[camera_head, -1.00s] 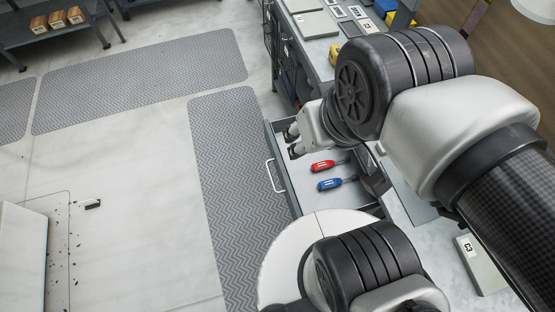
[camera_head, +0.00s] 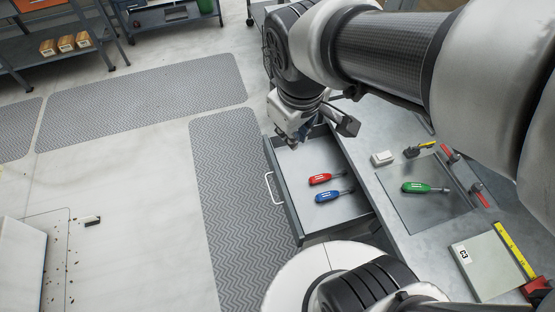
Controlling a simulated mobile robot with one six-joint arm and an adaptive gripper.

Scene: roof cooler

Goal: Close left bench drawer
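The left bench drawer (camera_head: 328,225) is pulled open from the bench (camera_head: 408,240). Its pale handle (camera_head: 272,188) is on the front panel, at the left side. A red-handled screwdriver (camera_head: 320,179) and a blue-handled screwdriver (camera_head: 328,197) lie inside it. My gripper (camera_head: 293,142) is over the far end of the drawer, near its far front corner, pointing down. The fingertips are small and dark here, and I cannot tell whether they are open or shut, or whether they touch the drawer. Nothing held shows.
On the bench top lie a green screwdriver (camera_head: 418,187), a small white box (camera_head: 382,158), a grey case (camera_head: 485,262) and a yellow ruler (camera_head: 514,250). Grey mats (camera_head: 225,190) cover the floor left of the drawer. The floor there is clear.

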